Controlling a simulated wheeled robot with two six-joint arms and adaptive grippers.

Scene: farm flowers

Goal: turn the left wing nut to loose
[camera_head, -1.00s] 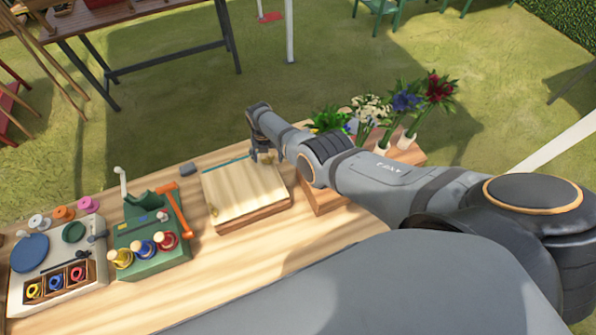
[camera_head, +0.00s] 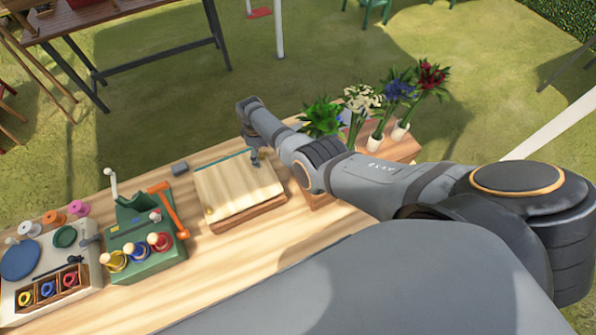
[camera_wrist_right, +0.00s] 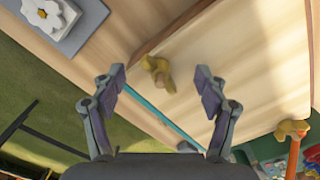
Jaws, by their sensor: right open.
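A pale wooden press board (camera_head: 238,185) lies on the table. One brass wing nut (camera_head: 209,211) sits at its near-left corner in the head view; in the wrist view what looks like that nut (camera_wrist_right: 292,128) is at lower right, away from the fingers. Another brass wing nut (camera_wrist_right: 157,70) is on the board's far-right edge, ahead of and between the open fingers of my right gripper (camera_wrist_right: 160,85), apart from them. In the head view my right gripper (camera_head: 255,157) is at that far-right corner and hides the nut. My left gripper is not in view.
A green stand (camera_head: 145,245) with an orange handle (camera_head: 172,208) and several coloured spools is left of the board. A pale tray (camera_head: 42,240) with rings stands farther left. Potted flowers (camera_head: 375,140) stand at the right, near my arm. The table front is clear.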

